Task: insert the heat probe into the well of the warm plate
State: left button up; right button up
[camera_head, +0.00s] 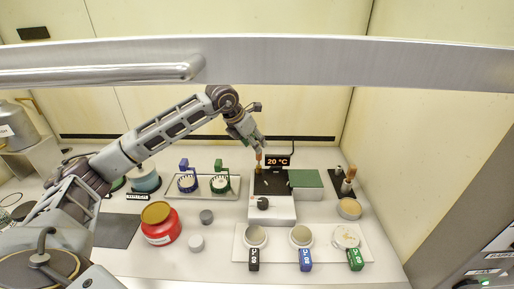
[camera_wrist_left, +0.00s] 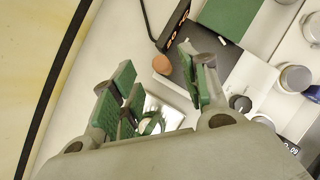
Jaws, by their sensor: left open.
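The warm plate (camera_head: 284,207) is a white unit with a dark top and a black knob, at the middle of the bench. Its dark top also shows in the left wrist view (camera_wrist_left: 217,62). An orange-brown upright piece, seemingly the heat probe's handle (camera_head: 258,162), stands at the plate's back left. Its round end (camera_wrist_left: 162,64) shows beyond the fingertips in the left wrist view. My left gripper (camera_head: 257,144) is open just above it, with green-padded fingers (camera_wrist_left: 158,88) apart and nothing between them. The well and the probe's lower end cannot be made out. My right gripper is not in view.
A display reading 20 °C (camera_head: 278,161) with a black cable stands behind the plate, beside a green-topped block (camera_head: 305,179). Several labelled pots stand in front. A red jar (camera_head: 161,224) and a tray with two clamps (camera_head: 233,186) are left. A grey bar (camera_head: 350,62) crosses the top.

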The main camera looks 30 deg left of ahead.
pick_arm(q)
jog(key=v, duration=0.6)
jog(key=shift+s+r, duration=0.25)
dwell(0.9)
